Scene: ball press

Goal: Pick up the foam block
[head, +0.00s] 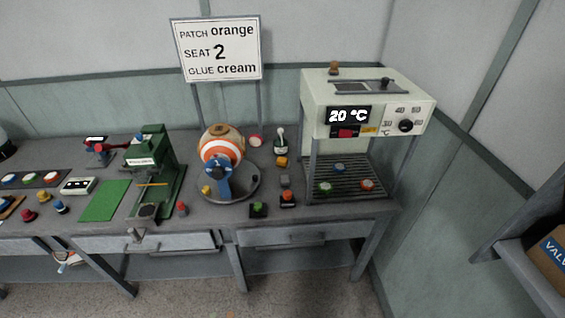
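Two small blocks lie on the workbench between the ball stand and the oven-like machine. One is grey (285,180); the other is yellow-orange (281,162), just behind it. Either could be the foam block; at this size I cannot tell which. Neither of my grippers shows in the head view.
A striped orange, white and tan ball (222,140) sits behind a blue clamp (218,178) on a round base. A green press (152,165) stands left. The machine (365,105), reading 20 °C, stands right. Small buttons (258,209) line the bench front. A sign (216,50) stands behind.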

